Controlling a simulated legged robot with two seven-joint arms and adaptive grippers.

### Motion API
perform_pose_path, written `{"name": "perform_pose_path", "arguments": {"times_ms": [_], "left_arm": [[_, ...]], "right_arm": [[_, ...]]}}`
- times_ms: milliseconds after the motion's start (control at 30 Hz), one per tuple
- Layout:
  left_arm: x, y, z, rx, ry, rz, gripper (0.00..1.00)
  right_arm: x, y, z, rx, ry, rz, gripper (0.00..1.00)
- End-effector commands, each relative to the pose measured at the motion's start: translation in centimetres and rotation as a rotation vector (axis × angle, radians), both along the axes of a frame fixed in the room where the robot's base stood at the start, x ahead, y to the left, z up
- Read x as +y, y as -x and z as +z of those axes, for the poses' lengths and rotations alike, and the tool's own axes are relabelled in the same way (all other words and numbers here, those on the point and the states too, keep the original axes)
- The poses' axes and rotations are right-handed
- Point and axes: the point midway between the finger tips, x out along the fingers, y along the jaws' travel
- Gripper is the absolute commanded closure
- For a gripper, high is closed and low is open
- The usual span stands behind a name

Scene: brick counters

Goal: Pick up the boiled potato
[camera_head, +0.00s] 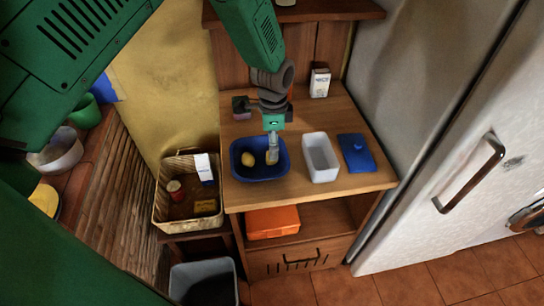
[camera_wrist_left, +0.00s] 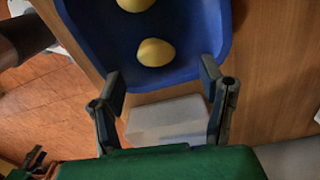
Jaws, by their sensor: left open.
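Two pale yellow potatoes lie in a blue basin (camera_head: 238,171) on the wooden counter. One potato (camera_head: 248,159) is plain in the head view; the other is mostly hidden behind my left gripper (camera_head: 272,150). In the left wrist view, one potato (camera_wrist_left: 155,52) lies just beyond the open fingertips of my left gripper (camera_wrist_left: 162,78), and the second potato (camera_wrist_left: 135,4) is cut by the top edge. The fingers reach over the basin (camera_wrist_left: 195,66) and touch neither potato. A pale grey block-like shape (camera_wrist_left: 165,120) shows between the fingers; I cannot tell what it is.
A white tub (camera_head: 320,172) and a blue lid-like piece (camera_head: 357,152) stand right of the basin. A small carton (camera_head: 319,83) is at the back. A wicker basket (camera_head: 165,222) is left, an orange box (camera_head: 272,222) below, and a fridge (camera_head: 440,150) right.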

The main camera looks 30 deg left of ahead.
Motion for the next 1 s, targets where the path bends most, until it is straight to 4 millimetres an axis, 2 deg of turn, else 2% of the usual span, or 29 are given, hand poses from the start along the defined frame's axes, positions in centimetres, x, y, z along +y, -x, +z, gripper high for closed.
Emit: {"name": "perform_pose_path", "arguments": {"times_ms": [300,600,633,767,800,1000], "left_arm": [[0.2,0.6,-4.3,0.002,0.0,0.0,0.37],[0.2,0.5,-5.0,0.0,0.0,0.0,0.37],[0.2,0.5,-5.0,0.0,0.0,0.0,0.4],[0.2,0.5,-5.0,0.0,0.0,0.0,0.86],[0.2,0.5,-5.0,0.0,0.0,0.0,0.9],[0.2,0.5,-5.0,0.0,0.0,0.0,0.9]], "right_arm": [[0.0,0.0,1.2,-0.001,0.0,0.0,0.6],[0.0,0.0,1.2,0.0,0.0,0.0,0.6],[0.0,0.0,1.2,0.0,0.0,0.0,0.6],[0.0,0.0,1.2,0.0,0.0,0.0,0.6],[0.0,0.0,1.2,0.0,0.0,0.0,0.6],[0.0,0.0,1.2,0.0,0.0,0.0,0.6]]}}
